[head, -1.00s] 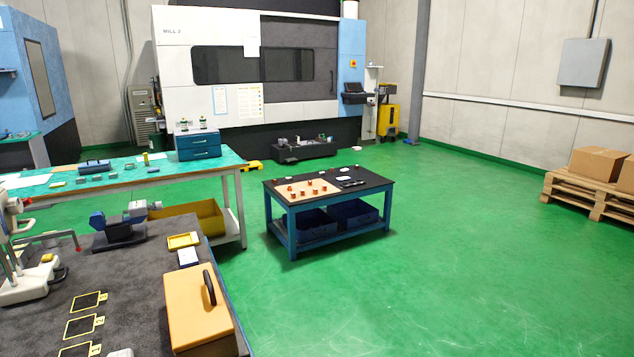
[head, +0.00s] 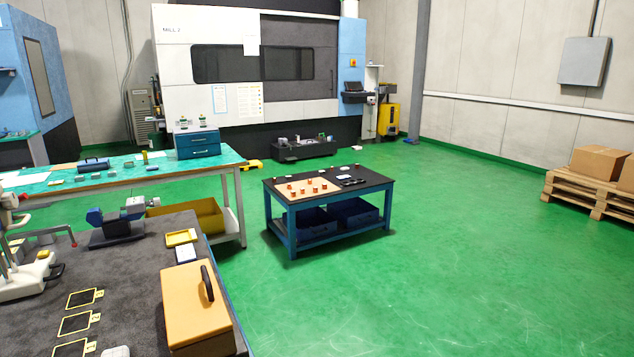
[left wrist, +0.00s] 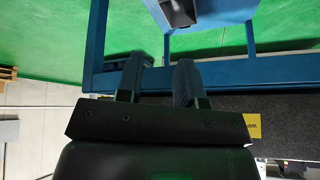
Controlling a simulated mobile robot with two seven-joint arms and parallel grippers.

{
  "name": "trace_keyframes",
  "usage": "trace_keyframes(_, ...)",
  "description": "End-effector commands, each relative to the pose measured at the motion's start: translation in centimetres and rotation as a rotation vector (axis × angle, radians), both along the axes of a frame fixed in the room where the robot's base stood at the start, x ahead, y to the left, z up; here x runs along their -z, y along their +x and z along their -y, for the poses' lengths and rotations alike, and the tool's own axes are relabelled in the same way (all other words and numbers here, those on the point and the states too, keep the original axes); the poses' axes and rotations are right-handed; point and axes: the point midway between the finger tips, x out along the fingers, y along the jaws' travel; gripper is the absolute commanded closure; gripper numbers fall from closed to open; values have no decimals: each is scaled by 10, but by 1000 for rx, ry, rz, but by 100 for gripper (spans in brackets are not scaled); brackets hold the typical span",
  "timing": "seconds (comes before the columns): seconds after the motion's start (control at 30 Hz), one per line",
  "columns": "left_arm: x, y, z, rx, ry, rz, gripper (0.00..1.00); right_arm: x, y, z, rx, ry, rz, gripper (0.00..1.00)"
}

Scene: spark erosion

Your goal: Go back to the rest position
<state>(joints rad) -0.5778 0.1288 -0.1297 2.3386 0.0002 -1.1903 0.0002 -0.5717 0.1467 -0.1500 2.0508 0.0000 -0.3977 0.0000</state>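No gripper shows in the head view. In the left wrist view my left gripper (left wrist: 162,64) has its two dark fingers apart with a gap between them, and nothing is held in the gap. Beyond the fingers are blue frame bars (left wrist: 225,71) and green floor. Whether the fingers touch the bars cannot be told. My right gripper is in neither view.
A grey-topped bench (head: 130,285) with an orange case (head: 196,312) stands close at lower left. A green-topped bench (head: 215,160) is behind it. A low blue table (head: 290,218) stands mid-floor. A loaded pallet (head: 580,197) is at right. Green floor (head: 430,270) between is clear.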

Motion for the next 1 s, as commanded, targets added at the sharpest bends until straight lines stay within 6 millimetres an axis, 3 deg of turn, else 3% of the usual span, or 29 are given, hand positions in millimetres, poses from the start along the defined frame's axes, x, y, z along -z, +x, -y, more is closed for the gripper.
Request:
trace_keyframes(0.2, 47, 19, 1, 28, -5, 163, 66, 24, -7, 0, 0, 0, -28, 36)
trace_keyframes(0.43, 81, 32, 3, 57, -13, 345, 66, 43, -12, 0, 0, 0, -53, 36)
trace_keyframes(0.6, 91, 34, 4, 68, -16, 422, 66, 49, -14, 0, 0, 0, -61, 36)
trace_keyframes(1.0, 93, 35, 4, 70, -17, 439, 66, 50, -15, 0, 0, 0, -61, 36)
